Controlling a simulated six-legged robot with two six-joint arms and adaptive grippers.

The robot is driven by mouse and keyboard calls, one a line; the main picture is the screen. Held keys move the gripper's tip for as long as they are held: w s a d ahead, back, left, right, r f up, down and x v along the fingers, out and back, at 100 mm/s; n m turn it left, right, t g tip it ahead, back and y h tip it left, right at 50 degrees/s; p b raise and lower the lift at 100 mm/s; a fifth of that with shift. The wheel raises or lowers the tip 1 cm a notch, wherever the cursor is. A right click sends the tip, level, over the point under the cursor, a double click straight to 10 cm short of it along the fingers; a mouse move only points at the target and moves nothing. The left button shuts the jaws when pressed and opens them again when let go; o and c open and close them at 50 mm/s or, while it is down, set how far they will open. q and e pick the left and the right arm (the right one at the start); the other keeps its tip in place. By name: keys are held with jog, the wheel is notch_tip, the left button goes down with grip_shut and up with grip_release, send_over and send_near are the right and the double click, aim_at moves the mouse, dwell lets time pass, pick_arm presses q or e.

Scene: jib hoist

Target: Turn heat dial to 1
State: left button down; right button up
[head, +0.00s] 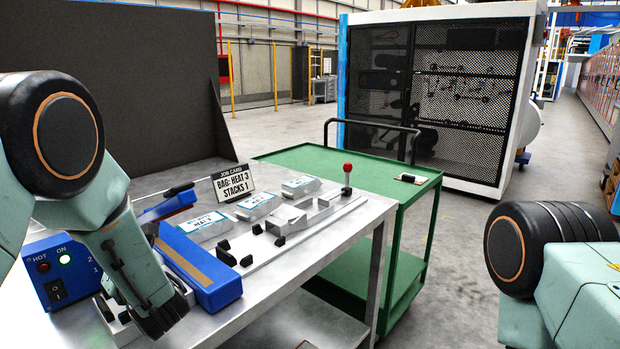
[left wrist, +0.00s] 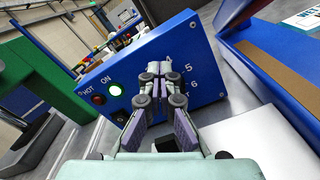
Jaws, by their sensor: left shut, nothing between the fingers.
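The blue heat control box (head: 62,272) stands at the left end of the bench, with a red HOT lamp, a lit green ON lamp and a black switch. The numbers 2 and 1 show on its face in the head view. In the left wrist view the same box (left wrist: 200,60) shows the numbers 5 and 6. My left gripper (head: 165,318) is shut and empty; in the left wrist view its fingertips (left wrist: 160,72) are right in front of the panel. The dial is hidden behind the fingers, so its setting cannot be read. My right gripper is out of view.
A blue sealer-like bar (head: 200,270) lies beside the box. A job card (head: 234,184) reads "BAG: HEAT 3 STACKS 1". Labelled trays (head: 257,204) and a red-knobbed lever (head: 347,180) stand further right. A green cart (head: 400,215) adjoins the bench.

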pick_arm(q)
jog(key=shift+s+f, duration=0.1)
jog(key=shift+f, duration=0.05)
jog(key=shift+r+p+v, duration=0.2)
jog(key=shift+p+v, duration=0.1)
jog(key=shift+v, duration=0.45)
jog(key=shift+r+p+v, duration=0.15)
jog(key=shift+p+v, duration=0.1)
jog(key=shift+v, duration=0.55)
jog(key=shift+r+p+v, duration=0.2)
jog(key=shift+p+v, duration=0.1)
jog(key=shift+v, duration=0.45)
jog(key=shift+s+d, duration=0.35)
jog(key=shift+d, duration=0.2)
jog(key=shift+a+f, duration=0.1)
jog(key=shift+f, duration=0.05)
